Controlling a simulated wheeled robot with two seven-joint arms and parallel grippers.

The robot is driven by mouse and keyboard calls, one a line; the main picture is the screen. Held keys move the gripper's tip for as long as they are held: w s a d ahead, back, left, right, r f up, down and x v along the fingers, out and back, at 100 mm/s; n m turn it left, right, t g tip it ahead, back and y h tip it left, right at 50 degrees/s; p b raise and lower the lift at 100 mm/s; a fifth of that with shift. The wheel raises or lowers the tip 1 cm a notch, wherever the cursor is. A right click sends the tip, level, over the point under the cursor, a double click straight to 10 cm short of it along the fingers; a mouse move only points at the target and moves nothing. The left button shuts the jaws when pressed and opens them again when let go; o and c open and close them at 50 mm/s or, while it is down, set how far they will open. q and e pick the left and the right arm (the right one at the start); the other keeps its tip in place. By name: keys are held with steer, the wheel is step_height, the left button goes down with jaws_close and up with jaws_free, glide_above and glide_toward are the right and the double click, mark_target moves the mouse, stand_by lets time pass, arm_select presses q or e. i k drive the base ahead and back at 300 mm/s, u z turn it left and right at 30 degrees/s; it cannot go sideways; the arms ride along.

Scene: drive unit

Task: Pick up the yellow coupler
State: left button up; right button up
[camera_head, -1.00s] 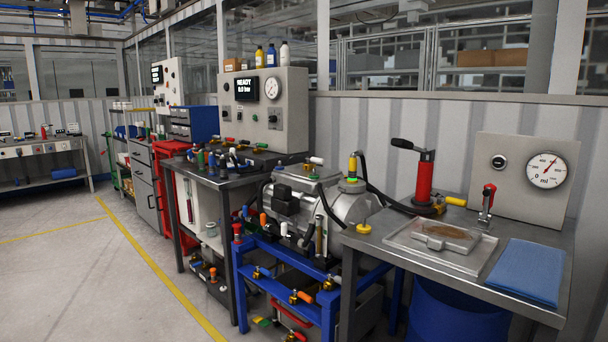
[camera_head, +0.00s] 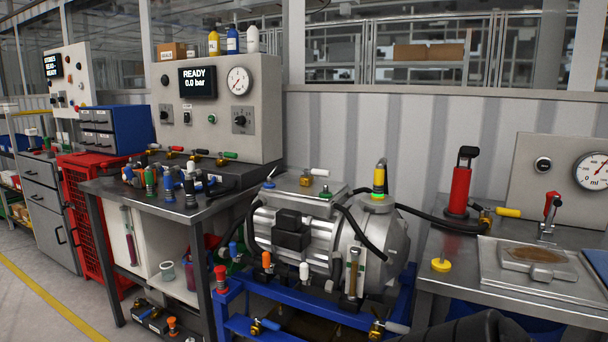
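A loose-looking yellow knob (camera_head: 441,264) sits at the left edge of the right bench. Neither of my grippers shows; only a dark rounded shape, possibly part of my arm, enters at the bottom right.
The drive unit rests on a blue frame (camera_head: 235,284) between the dark left bench (camera_head: 108,189) and the right bench (camera_head: 447,284). A red hand pump (camera_head: 460,190), a tray (camera_head: 500,277) and a gauge panel (camera_head: 535,150) occupy the right bench. A test panel (camera_head: 258,110) reads READY, 0.0 bar.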

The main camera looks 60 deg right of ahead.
mark_target(379, 180)
steer(key=z, duration=0.35)
steer(key=i, duration=1.55)
steer(key=z, duration=1)
